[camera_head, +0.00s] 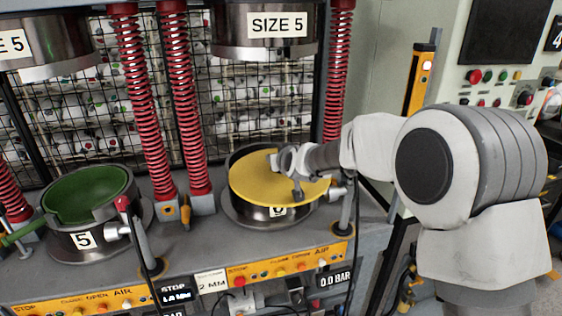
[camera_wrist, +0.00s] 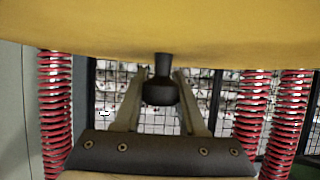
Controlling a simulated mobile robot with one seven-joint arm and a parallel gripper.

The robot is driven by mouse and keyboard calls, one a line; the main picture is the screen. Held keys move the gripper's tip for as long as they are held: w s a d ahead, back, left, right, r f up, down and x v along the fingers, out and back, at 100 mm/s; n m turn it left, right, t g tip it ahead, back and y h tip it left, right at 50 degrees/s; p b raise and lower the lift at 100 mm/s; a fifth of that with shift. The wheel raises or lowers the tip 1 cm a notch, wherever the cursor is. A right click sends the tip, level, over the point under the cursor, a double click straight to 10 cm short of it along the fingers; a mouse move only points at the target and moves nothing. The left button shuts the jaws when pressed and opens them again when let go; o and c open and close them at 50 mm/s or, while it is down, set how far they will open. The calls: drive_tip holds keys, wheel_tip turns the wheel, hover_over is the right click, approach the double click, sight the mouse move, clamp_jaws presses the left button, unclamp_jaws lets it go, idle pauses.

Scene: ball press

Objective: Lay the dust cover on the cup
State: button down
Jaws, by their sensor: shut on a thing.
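The dust cover is a flat yellow disc (camera_head: 258,186) at the right-hand cup (camera_head: 250,211) in the head view. It hides most of the cup's mouth and reaches slightly past the rim at the front right. Whether it touches the rim all round I cannot tell. In the wrist view the yellow cover (camera_wrist: 160,30) fills the top, with a dark knob (camera_wrist: 161,80) standing out from it. My gripper (camera_wrist: 161,92) has its two fingers around this knob, shut on it. In the head view my gripper (camera_head: 290,170) is over the cover, reaching in from the right.
A second cup (camera_head: 75,240), marked 5 and green inside, stands at left. Red springs (camera_head: 180,100) rise between the cups. A press head (camera_head: 265,50) marked SIZE 5 hangs above the covered cup. Control buttons (camera_head: 280,268) line the front. Wire mesh stands behind.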

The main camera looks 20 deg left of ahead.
drive_tip(key=w+a+f+p, duration=0.2)
drive_tip(key=w+a+p, duration=0.3)
drive_tip(key=w+a, duration=0.4)
drive_tip(key=shift+w+a+f, duration=0.3)
drive_tip(key=shift+w+f, duration=0.05)
drive_tip(key=shift+w, duration=1.05)
drive_tip(key=shift+f+b, duration=0.85)
drive_tip(key=shift+f, duration=0.05)
idle(0.4)
drive_tip(key=shift+c, duration=2)
unclamp_jaws()
drive_tip(key=shift+f, duration=0.1)
drive_tip(key=shift+f, duration=0.1)
drive_tip(key=shift+s+d, duration=0.1)
